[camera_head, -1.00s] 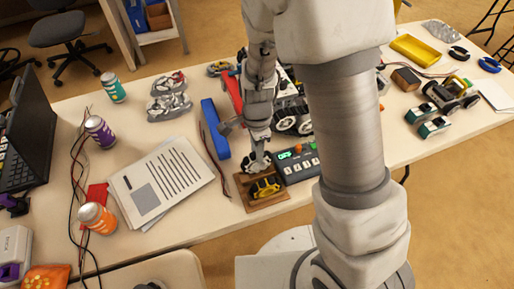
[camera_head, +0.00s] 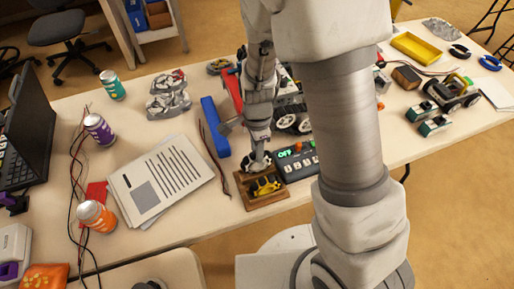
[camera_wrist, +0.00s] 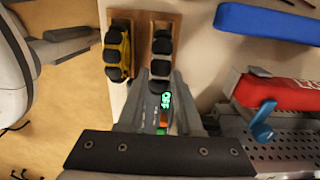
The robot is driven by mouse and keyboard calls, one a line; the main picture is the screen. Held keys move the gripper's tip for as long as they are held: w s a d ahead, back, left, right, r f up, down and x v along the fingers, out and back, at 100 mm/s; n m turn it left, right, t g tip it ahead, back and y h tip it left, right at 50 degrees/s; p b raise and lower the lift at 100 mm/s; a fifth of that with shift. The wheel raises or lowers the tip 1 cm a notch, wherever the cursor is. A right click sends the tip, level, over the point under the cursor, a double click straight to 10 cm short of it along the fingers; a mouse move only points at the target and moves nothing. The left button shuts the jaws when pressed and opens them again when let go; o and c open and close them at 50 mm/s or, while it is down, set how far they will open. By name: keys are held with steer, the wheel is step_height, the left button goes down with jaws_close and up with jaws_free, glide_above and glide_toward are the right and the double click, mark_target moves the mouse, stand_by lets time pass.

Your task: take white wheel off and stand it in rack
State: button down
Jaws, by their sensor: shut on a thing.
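The wooden rack (camera_head: 270,202) stands near the table's front edge and also shows in the wrist view (camera_wrist: 144,22). A yellow wheel (camera_head: 266,186) sits in its front place, seen at left in the wrist view (camera_wrist: 117,52). The white wheel (camera_wrist: 161,45), with dark rollers, is upright at the rack's other place, beside the yellow one. It also shows in the head view (camera_head: 254,162), partly covered by my gripper (camera_head: 258,154). My gripper (camera_wrist: 160,82) is shut on the white wheel from above. Whether the wheel fully touches the rack's bottom is hidden.
A dark box with a green display (camera_head: 298,162) stands close right of the rack. A blue bar (camera_head: 215,127) lies behind left, and papers (camera_head: 160,180) lie left. A red part (camera_wrist: 275,90) and a perforated grey chassis (camera_wrist: 285,150) are near my gripper.

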steer(key=shift+f+b, duration=0.7)
steer(key=shift+f, duration=0.45)
stand_by(0.4)
steer(key=c, duration=0.5)
jaws_free()
steer(key=shift+r, duration=0.1)
steer(key=shift+r+p, duration=3.3)
steer(key=shift+r, duration=0.15)
